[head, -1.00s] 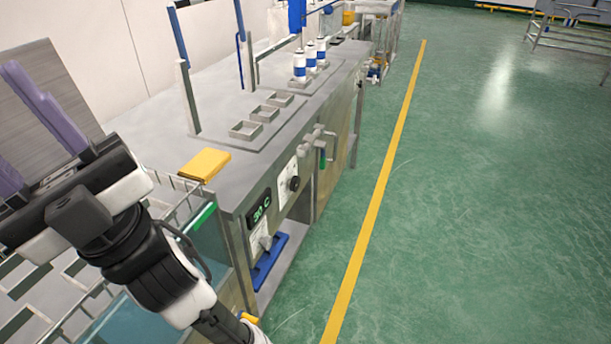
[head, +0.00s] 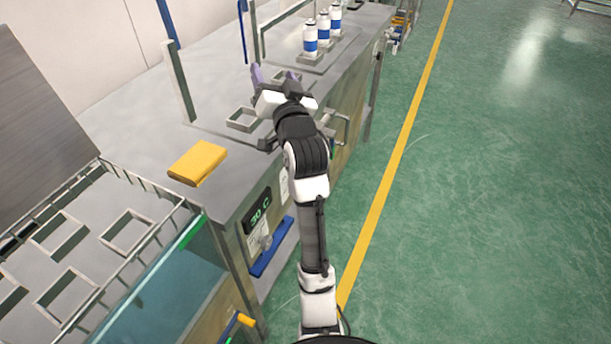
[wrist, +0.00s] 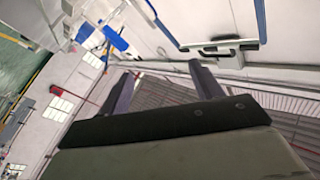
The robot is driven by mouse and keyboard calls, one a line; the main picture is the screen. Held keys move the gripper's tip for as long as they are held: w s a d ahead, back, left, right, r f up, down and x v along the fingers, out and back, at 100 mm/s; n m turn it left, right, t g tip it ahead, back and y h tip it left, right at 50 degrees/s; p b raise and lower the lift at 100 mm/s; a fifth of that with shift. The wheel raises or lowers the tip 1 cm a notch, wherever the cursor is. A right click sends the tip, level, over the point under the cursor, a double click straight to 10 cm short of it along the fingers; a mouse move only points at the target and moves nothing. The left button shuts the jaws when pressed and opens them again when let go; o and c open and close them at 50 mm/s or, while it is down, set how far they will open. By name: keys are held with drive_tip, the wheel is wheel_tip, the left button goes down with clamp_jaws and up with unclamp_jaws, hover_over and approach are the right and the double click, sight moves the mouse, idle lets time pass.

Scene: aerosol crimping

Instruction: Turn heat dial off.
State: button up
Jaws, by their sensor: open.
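My gripper (head: 273,76) is open and empty above the far part of the steel bench top. In the wrist view its two fingers (wrist: 163,82) stand apart with nothing between them, pointing towards a wall and other equipment. The black round dial on the bench front is hidden behind my arm in the head view; only a sliver of its white panel (head: 284,187) shows. The display (head: 260,212) beside it reads 30 C in green. Below the display, a white panel (head: 259,238) carries a grey knob or lever. My gripper touches none of these.
A yellow block (head: 198,162) lies on the bench top (head: 150,145). Several white-and-blue cans (head: 310,40) stand farther back. A water bath with a wire rack (head: 125,235) is at the lower left. A blue bar (head: 272,250) juts from the front. The green floor right is clear.

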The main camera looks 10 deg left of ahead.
drive_tip(key=w+d+f+m+g+h, duration=0.1)
drive_tip(key=w+d+f+m+g, duration=0.25)
drive_tip(key=d+f, duration=0.45)
drive_tip(key=w+d+f+m+g+h, duration=0.1)
drive_tip(key=w+d+f+m+g, duration=0.3)
drive_tip(key=f, duration=0.7)
drive_tip(key=s+d+f+m+g+y+p, duration=0.1)
drive_tip(key=s+d+f+m+g+y, duration=0.5)
drive_tip(key=s+d+f+m+y, duration=0.55)
drive_tip(key=w+a+m+h+p, duration=0.1)
drive_tip(key=w+a+h+p, duration=0.1)
drive_tip(key=a, duration=1.5)
drive_tip(key=shift+w+r+h+p, duration=0.35)
drive_tip(key=shift+w+r+h, duration=0.1)
drive_tip(key=shift+w, duration=0.8)
drive_tip(key=c, duration=1)
drive_tip(key=shift+o, duration=0.2)
